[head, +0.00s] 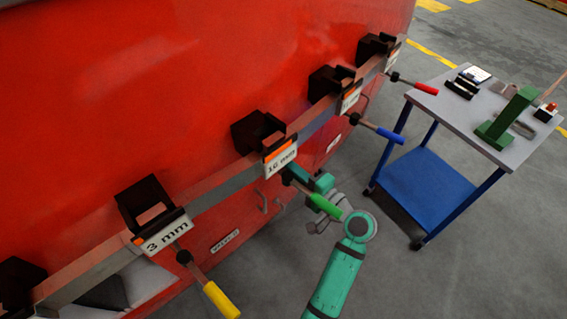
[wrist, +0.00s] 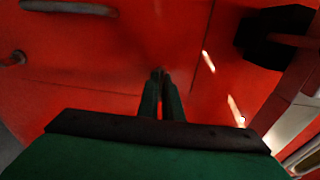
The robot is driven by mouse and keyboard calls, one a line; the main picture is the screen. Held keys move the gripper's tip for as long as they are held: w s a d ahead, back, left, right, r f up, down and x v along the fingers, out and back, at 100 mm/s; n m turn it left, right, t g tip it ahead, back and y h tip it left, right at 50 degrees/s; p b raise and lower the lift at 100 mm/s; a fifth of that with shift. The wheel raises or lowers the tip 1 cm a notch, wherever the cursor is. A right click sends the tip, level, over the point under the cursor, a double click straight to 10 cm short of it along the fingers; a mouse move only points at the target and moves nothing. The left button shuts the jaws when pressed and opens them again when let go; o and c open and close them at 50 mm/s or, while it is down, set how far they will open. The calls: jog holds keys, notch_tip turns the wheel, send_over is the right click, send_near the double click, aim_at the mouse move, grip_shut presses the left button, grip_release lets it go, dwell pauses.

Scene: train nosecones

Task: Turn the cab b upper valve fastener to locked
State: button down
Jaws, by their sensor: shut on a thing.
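My gripper (wrist: 161,80) is in the middle of the wrist view, its two dark green fingers close together and their tips at the red panel (wrist: 100,60). It is shut on a small dark thing there, which I take to be the valve fastener. The fingers hide most of it, so I cannot tell which way it is turned. In the head view my teal arm reaches to the red cab side (head: 130,90) below the rail. The tool with the green handle partly covers my gripper there, and the fastener is hidden.
Torque tools hang on the rail: 3 mm with a yellow handle (head: 221,300), 16 mm with a green handle (head: 325,206), others with blue (head: 390,134) and red (head: 426,88) handles. A trolley (head: 440,110) stands right. Grey handles (wrist: 70,8) sit on the panel.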

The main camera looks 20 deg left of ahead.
jog(key=shift+w+d, duration=0.1)
jog(key=shift+d, duration=0.1)
jog(key=c, duration=1.9)
grip_release()
jog(key=shift+c, duration=0.2)
jog(key=shift+a, duration=0.1)
jog(key=v, duration=1.1)
jog(key=shift+a, duration=0.15)
